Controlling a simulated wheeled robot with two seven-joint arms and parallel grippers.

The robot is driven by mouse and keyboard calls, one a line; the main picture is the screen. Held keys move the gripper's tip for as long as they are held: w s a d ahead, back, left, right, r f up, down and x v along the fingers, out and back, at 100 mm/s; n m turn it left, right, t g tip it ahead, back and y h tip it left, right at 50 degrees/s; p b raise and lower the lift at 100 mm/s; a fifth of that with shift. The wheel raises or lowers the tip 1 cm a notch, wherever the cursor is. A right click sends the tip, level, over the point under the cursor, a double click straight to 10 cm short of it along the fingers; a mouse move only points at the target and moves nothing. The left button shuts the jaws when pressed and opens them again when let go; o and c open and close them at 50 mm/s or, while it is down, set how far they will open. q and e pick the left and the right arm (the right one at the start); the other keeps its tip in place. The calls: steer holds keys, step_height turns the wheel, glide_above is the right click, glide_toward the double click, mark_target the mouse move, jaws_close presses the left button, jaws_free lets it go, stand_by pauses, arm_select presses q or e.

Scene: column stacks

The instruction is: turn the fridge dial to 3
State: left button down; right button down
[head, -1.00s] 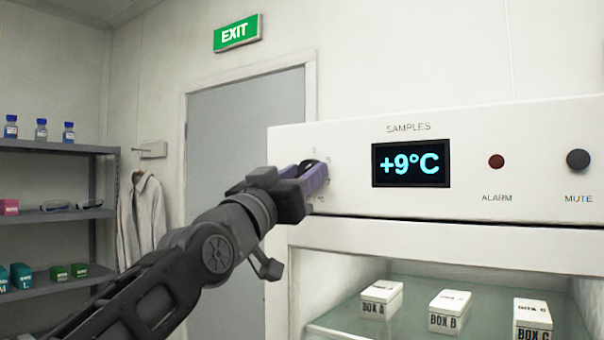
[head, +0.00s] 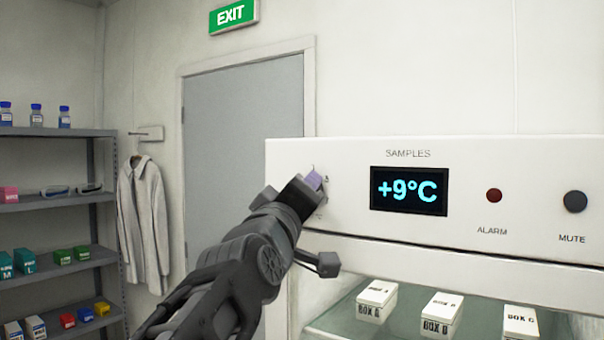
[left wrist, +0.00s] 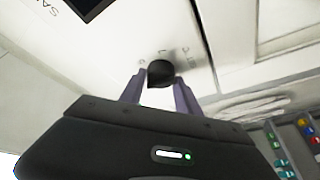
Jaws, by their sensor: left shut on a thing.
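The fridge dial (left wrist: 160,73) is a round black knob on the white fridge panel (head: 340,165). In the left wrist view it sits between the two purple fingers of my left gripper (left wrist: 160,88), which is shut on it. Small marks are printed around the dial, too blurred to read. In the head view my left gripper (head: 313,182) is at the panel's left end and hides the dial. The display (head: 409,191) reads +9°C under the word SAMPLES. My right gripper is in neither view.
A red ALARM light (head: 494,195) and a dark MUTE button (head: 575,201) are on the panel's right. Below, white boxes (head: 442,314) stand on the fridge's glass shelf. At the left are a shelf unit (head: 60,205) with bottles and boxes, and a hanging coat (head: 143,225).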

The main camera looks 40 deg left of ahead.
arm_select(q)
steer(key=shift+r+n+g+p, duration=0.15)
steer(key=shift+n+g+p, duration=0.15)
steer(key=shift+n+p, duration=0.6)
steer(key=c, duration=0.9)
jaws_free()
steer(key=b+v, duration=0.3)
steer(key=v, duration=0.5)
steer(key=shift+w, duration=0.1)
